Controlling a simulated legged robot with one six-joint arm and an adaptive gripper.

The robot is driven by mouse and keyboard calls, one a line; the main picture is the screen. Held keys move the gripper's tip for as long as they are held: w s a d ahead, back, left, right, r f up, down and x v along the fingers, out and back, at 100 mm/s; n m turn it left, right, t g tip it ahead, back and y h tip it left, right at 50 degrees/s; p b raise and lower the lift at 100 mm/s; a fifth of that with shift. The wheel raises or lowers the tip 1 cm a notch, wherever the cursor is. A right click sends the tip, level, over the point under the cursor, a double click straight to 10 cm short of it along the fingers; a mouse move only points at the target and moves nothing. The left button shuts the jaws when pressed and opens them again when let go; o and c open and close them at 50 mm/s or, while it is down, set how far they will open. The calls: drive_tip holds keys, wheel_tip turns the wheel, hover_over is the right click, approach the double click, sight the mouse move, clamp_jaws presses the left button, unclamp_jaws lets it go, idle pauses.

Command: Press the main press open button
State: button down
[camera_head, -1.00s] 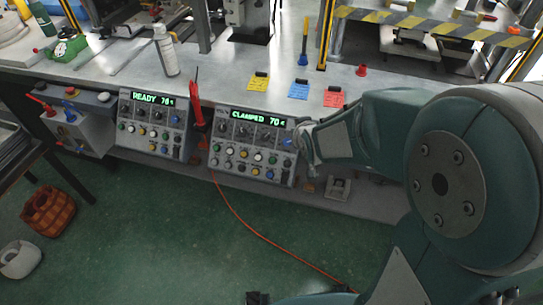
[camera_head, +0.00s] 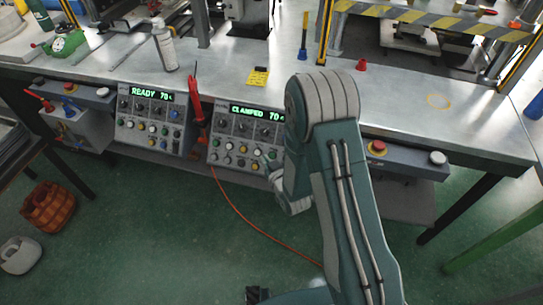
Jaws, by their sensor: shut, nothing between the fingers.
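The right control panel (camera_head: 240,125) hangs on the front of the bench and its green display reads CLAMPED 70. It carries rows of dark knobs and several small coloured buttons. The left panel (camera_head: 150,118) reads READY 70. Labels are too small to read, so I cannot tell which button is the main press open button. My gripper (camera_head: 268,163) is shut and empty, at the lower right part of the right panel. I cannot tell whether it touches a button. My arm hides the panel's right edge.
A red pointed tool (camera_head: 197,108) stands between the panels, with an orange cable (camera_head: 245,222) running across the floor. A red button (camera_head: 377,147) and a white button (camera_head: 437,158) sit on the bench front at right.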

sight(272, 156)
drive_tip(key=shift+s+a+f, duration=0.2)
drive_tip(key=shift+s+f, duration=0.1)
drive_tip(key=shift+f, duration=0.35)
drive_tip(key=shift+w+d+f, duration=0.4)
drive_tip(key=shift+w+f, duration=0.55)
drive_tip(key=shift+w, duration=0.1)
drive_tip(key=shift+w+d+f, duration=0.35)
drive_tip(key=shift+w+f, duration=0.55)
drive_tip(key=shift+w, duration=0.2)
drive_tip(key=shift+w+d+f, duration=0.4)
drive_tip(key=shift+w+f, duration=0.55)
drive_tip(key=shift+w, duration=0.1)
drive_tip(key=shift+w+d+f, duration=0.1)
drive_tip(key=shift+w+f, duration=0.1)
drive_tip(key=shift+w, duration=0.05)
